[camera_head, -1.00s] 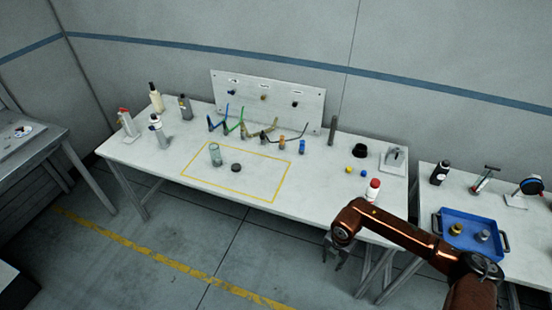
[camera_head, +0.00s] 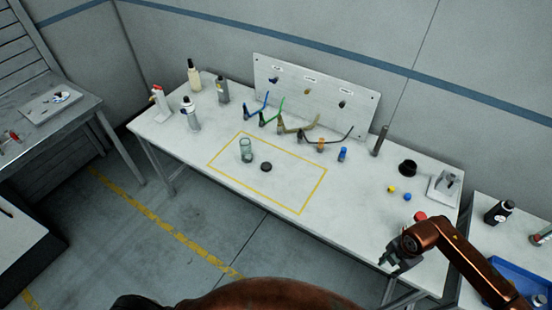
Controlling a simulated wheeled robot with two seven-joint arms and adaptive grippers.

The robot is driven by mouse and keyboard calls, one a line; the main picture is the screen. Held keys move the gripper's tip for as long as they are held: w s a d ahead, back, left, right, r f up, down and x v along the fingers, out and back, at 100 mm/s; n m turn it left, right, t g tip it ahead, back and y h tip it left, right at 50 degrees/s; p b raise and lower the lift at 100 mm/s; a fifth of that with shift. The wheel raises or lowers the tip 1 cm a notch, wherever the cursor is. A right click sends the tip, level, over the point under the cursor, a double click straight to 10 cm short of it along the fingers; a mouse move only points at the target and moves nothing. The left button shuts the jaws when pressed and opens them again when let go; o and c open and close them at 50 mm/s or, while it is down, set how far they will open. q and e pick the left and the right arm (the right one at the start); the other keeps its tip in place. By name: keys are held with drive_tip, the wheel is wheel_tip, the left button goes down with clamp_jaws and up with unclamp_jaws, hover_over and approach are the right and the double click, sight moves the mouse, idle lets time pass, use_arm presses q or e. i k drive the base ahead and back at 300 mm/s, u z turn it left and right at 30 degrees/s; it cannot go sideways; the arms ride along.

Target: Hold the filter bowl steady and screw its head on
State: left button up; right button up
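The filter bowl (camera_head: 246,150) looks like a clear greenish cup. It stands upright inside the yellow outline on the white table. A flat dark round piece, which looks like its head (camera_head: 266,167), lies on the table just to the right of the bowl, apart from it. My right gripper (camera_head: 387,267) is at the table's front right edge, far from both. Its fingertips look apart, with nothing seen between them. My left gripper is not in view; a copper-brown part of my own body fills the bottom edge.
A white panel (camera_head: 318,97) stands at the back, with coloured hoses (camera_head: 300,130) before it. Bottles (camera_head: 194,76) stand at the left. A black ring (camera_head: 407,167), small yellow and blue caps and a grey stand (camera_head: 444,188) are at the right. The outlined area is otherwise clear.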

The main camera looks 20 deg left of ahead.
sight(245, 144)
drive_tip(key=u, duration=0.2)
drive_tip(key=i, duration=0.65)
drive_tip(key=u, duration=1)
drive_tip(key=i, duration=0.55)
drive_tip(key=u, duration=0.6)
